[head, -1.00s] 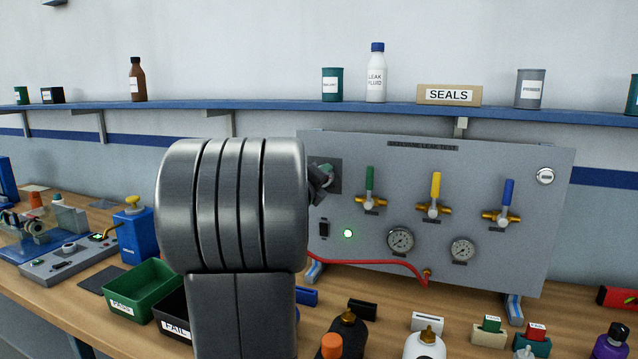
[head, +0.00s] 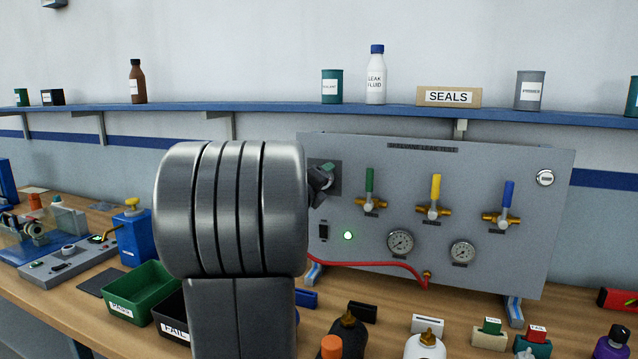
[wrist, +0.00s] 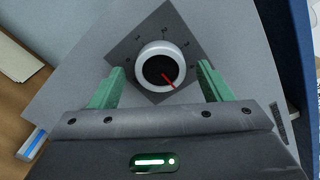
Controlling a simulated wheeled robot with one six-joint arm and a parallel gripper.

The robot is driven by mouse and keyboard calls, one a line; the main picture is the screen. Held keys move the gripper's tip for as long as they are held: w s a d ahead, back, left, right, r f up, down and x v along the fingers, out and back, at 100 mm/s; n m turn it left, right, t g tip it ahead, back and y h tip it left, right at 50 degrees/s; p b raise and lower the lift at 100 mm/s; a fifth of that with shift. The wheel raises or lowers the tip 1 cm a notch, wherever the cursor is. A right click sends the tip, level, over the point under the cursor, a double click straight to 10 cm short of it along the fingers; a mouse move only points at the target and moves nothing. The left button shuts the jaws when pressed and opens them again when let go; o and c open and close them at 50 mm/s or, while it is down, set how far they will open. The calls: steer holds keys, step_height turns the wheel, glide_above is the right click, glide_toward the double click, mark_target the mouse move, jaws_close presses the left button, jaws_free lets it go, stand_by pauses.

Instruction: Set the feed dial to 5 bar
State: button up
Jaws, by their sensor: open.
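The feed dial (wrist: 162,65) shows in the wrist view as a round knob with a white rim, a dark centre and a red pointer. The red pointer points toward the lower right of the picture. My gripper (wrist: 163,84) is open, its two green fingers on either side of the dial, with gaps visible between fingers and knob. In the head view my arm hides the dial; only part of its dark plate (head: 334,172) shows.
The grey test panel (head: 480,170) carries green (head: 369,180), yellow (head: 435,187) and blue (head: 508,193) valve levers, two gauges (head: 400,242) and a lit green lamp (head: 348,236). A red hose (head: 385,264) runs low across it. Bottles and bins (head: 140,292) stand on the bench below.

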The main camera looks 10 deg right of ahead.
steer(key=v, duration=1.3)
steer(key=shift+s+a+b, duration=0.25)
steer(key=shift+b, duration=0.15)
steer(key=x, duration=1.4)
steer(key=shift+p, duration=0.45)
steer(key=shift+s, duration=0.1)
